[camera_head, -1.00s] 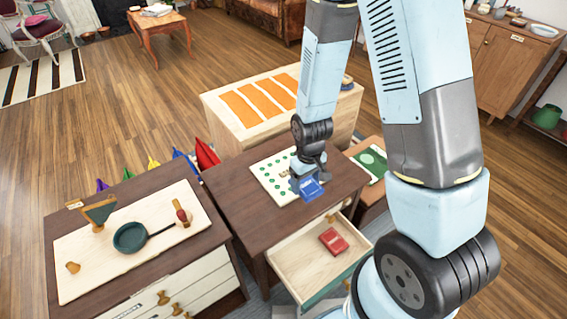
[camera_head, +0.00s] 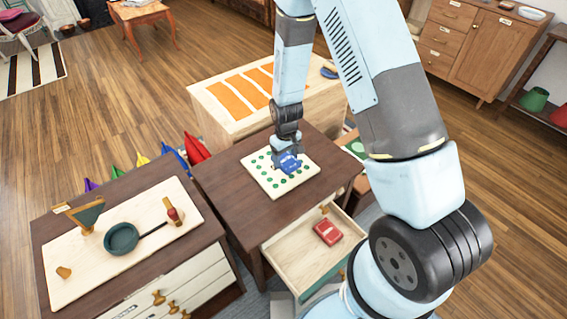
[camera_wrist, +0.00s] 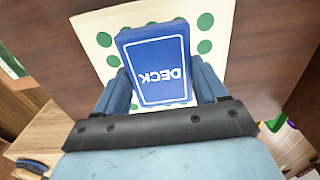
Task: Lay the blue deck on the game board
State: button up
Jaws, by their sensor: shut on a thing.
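The blue deck (camera_wrist: 158,68), a box marked "DECK", is between the fingers of my gripper (camera_wrist: 165,88) in the wrist view. My gripper is shut on it. In the head view the blue deck (camera_head: 289,163) and my gripper (camera_head: 287,158) are over the game board (camera_head: 297,183), a cream square with green dots on the dark brown table. The board also shows around the deck in the wrist view (camera_wrist: 215,30). I cannot tell whether the deck touches the board.
A red box (camera_head: 327,231) lies in the open drawer (camera_head: 290,247) below the table's front. A cabinet at left holds a dark green pan (camera_head: 122,238) on a pale board. A wooden chest with orange strips (camera_head: 235,102) stands behind. The tabletop right of the board is clear.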

aim_at(284, 163)
jog(key=shift+w+a+f, duration=0.1)
jog(key=shift+w+f, duration=0.55)
jog(key=shift+f, duration=1.85)
jog(key=shift+f, duration=0.1)
jog(key=o, duration=1.1)
